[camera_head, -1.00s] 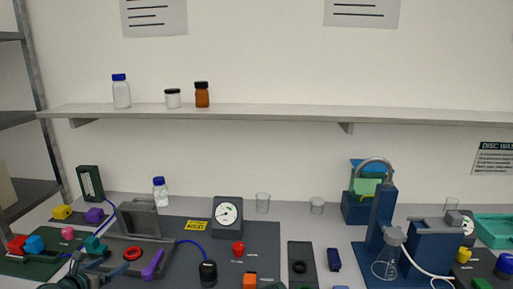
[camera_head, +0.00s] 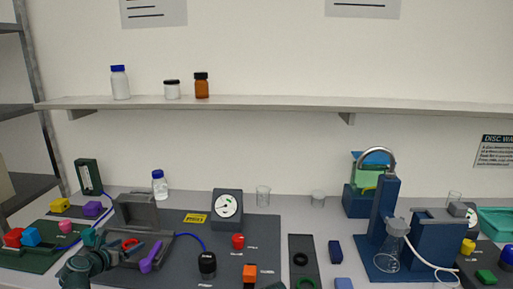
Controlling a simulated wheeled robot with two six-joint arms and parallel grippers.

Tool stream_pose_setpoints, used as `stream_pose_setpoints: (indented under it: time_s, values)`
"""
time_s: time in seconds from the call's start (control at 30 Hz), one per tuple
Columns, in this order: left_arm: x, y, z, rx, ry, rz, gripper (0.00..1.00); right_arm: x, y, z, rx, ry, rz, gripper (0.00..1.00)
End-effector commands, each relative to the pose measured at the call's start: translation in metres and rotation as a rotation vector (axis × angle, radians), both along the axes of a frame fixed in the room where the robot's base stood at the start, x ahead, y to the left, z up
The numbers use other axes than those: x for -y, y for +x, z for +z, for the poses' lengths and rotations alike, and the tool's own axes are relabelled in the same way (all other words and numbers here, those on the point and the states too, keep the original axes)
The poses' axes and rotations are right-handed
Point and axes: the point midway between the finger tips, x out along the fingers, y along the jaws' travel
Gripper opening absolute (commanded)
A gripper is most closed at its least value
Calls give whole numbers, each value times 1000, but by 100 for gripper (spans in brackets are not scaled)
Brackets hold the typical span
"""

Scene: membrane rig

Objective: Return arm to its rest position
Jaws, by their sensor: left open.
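My left gripper (camera_head: 130,248) comes in from the lower left, over the front of the grey open-lidded case (camera_head: 136,212). Its jaws are open, near a red ring (camera_head: 129,242) and a purple tool (camera_head: 151,257); I cannot tell whether they touch either one. My dark left arm (camera_head: 86,262) hides part of the green mat's right side. My right gripper is not in view.
A green mat (camera_head: 30,257) with coloured blocks lies at the left. A dial gauge (camera_head: 227,206), a red knob (camera_head: 238,241) and a black knob (camera_head: 207,262) stand mid-bench. A blue rig (camera_head: 384,215) with a flask (camera_head: 387,256) stands right. A shelf (camera_head: 260,107) runs above.

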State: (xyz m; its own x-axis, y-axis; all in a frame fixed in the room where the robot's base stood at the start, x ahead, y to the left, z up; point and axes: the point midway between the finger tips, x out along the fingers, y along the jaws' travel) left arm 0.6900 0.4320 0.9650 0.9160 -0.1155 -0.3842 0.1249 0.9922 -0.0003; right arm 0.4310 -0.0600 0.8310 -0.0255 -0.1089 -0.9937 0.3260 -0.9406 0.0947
Motion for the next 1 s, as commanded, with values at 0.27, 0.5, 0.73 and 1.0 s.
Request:
stream_pose_setpoints:
  time_s: [0.27,0.5,0.73,1.0]
  values:
    - [0,-3,48,0,0,2,100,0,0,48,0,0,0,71]
    - [0,-3,72,0,0,2,100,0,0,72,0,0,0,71]
    - [8,-9,64,-6,0,-28,100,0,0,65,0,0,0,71]
    - [8,-9,64,-6,1,-29,100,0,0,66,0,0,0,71]
